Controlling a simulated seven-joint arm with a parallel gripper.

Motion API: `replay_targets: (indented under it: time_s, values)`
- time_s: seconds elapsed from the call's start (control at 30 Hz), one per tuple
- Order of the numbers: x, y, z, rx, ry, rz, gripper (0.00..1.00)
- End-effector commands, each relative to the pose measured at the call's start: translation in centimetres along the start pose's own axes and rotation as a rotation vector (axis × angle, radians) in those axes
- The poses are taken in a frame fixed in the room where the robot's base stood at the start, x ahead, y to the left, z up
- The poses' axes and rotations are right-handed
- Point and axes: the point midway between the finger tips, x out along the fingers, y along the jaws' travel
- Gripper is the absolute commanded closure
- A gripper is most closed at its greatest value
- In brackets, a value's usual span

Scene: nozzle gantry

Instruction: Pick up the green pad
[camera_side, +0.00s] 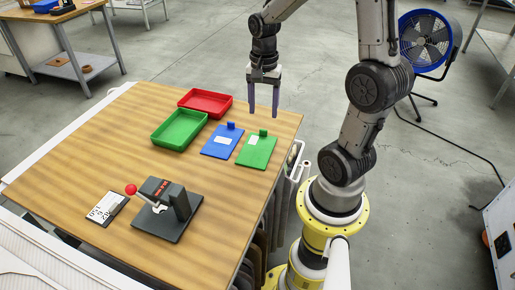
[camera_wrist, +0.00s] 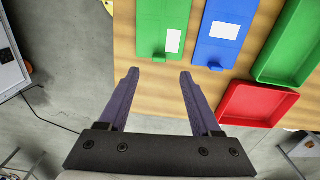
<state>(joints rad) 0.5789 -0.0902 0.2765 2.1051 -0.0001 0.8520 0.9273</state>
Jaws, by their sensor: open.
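The green pad (camera_side: 257,151) lies flat on the wooden table near its right edge. It is a flat green plate with a white label and a small upright green tab at its far end. In the wrist view the green pad (camera_wrist: 158,22) is at the top, with its tab toward my gripper. My gripper (camera_side: 263,113) is open and empty, pointing down above the table's far edge, beyond the tab. Its two dark fingers (camera_wrist: 156,75) stand apart in the wrist view, touching nothing.
A similar blue pad (camera_side: 222,141) lies just left of the green one. A green tray (camera_side: 160,142) and a red tray (camera_side: 226,108) are farther left and back. A dark lever device (camera_side: 165,225) with a red knob and a labelled plate (camera_side: 97,215) stand at the front.

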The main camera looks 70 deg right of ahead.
Motion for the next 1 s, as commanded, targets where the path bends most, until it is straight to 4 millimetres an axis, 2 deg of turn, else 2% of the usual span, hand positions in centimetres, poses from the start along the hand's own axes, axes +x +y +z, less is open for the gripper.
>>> replay_targets:
  time_s: [0.1,0.27,0.6,0.9,1.0]
  values:
    - [1.2,0.0,0.0,-0.001,0.0,0.0,0.35]
    - [2.1,0.1,0.1,-0.001,-0.001,0.001,0.35]
    - [6.4,0.2,0.4,-0.001,-0.001,0.001,0.35]
    - [6.8,0.1,0.4,-0.001,0.001,-0.001,0.35]
    - [6.8,0.1,0.4,-0.001,0.001,-0.002,0.53]
